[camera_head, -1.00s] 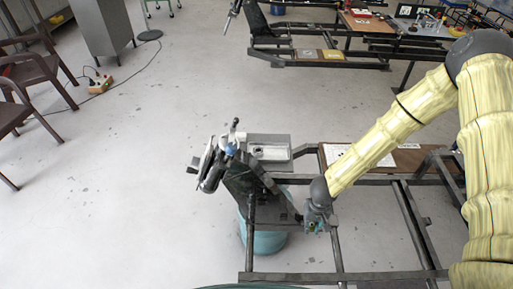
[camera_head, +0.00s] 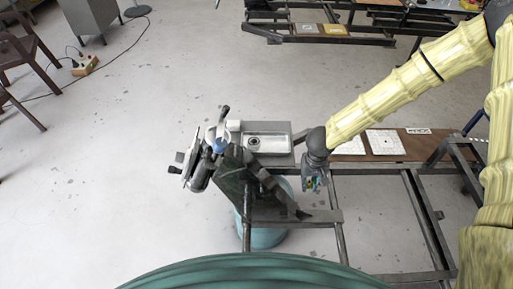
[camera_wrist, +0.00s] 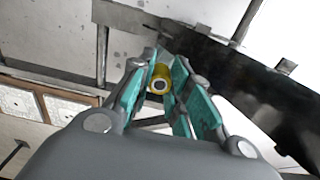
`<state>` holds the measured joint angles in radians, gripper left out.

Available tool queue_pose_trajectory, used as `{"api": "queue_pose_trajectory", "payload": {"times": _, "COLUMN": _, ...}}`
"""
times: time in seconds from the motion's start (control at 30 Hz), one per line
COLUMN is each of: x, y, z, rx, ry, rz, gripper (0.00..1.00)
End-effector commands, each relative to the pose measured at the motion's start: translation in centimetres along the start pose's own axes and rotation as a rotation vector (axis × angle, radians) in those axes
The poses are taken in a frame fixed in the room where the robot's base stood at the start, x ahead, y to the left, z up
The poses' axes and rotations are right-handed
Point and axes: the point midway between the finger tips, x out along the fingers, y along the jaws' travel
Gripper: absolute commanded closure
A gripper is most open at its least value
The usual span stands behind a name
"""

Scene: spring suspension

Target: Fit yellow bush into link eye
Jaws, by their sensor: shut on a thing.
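The yellow bush (camera_wrist: 160,78), a short ring with a dark bore and pale inner sleeve, sits between my fingertips in the wrist view. My gripper (camera_wrist: 158,85) is shut on it, with teal pads on both sides. In the head view my gripper (camera_head: 314,182) hangs above the dark metal frame, right of the grey tray; the bush is too small to make out there. The suspension assembly (camera_head: 207,158) stands at the left end of the frame, apart from my gripper. I cannot pick out the link eye for certain in either view.
A grey tray (camera_head: 267,143) lies behind the frame (camera_head: 409,208). White sheets (camera_head: 384,142) lie on a brown board to the right. A teal drum (camera_head: 266,236) stands under the frame. In the wrist view a dark beam (camera_wrist: 225,75) crosses beyond the fingers.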

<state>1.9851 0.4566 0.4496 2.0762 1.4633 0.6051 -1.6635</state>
Motion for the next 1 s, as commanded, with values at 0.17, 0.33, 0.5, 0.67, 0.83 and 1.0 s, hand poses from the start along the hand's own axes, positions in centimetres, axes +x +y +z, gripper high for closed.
{"api": "queue_pose_trajectory", "payload": {"times": 0.17, "x": 0.0, "y": -0.1, "z": -0.6, "rx": -0.001, "ry": -0.003, "rz": -0.004, "gripper": 0.98}}
{"api": "queue_pose_trajectory", "payload": {"times": 0.33, "x": -0.5, "y": -0.1, "z": -0.9, "rx": -0.007, "ry": -0.007, "rz": -0.007, "gripper": 0.98}}
{"api": "queue_pose_trajectory", "payload": {"times": 0.5, "x": -0.8, "y": -0.2, "z": -1.0, "rx": -0.011, "ry": -0.013, "rz": -0.011, "gripper": 0.98}}
{"api": "queue_pose_trajectory", "payload": {"times": 0.67, "x": -1.3, "y": -0.4, "z": -1.0, "rx": -0.016, "ry": -0.018, "rz": -0.015, "gripper": 0.98}}
{"api": "queue_pose_trajectory", "payload": {"times": 0.83, "x": -1.3, "y": -0.3, "z": -1.1, "rx": -0.016, "ry": -0.017, "rz": -0.014, "gripper": 0.98}}
{"api": "queue_pose_trajectory", "payload": {"times": 1.0, "x": -3.1, "y": -1.5, "z": 0.3, "rx": 0.002, "ry": -0.016, "rz": -0.013, "gripper": 0.98}}
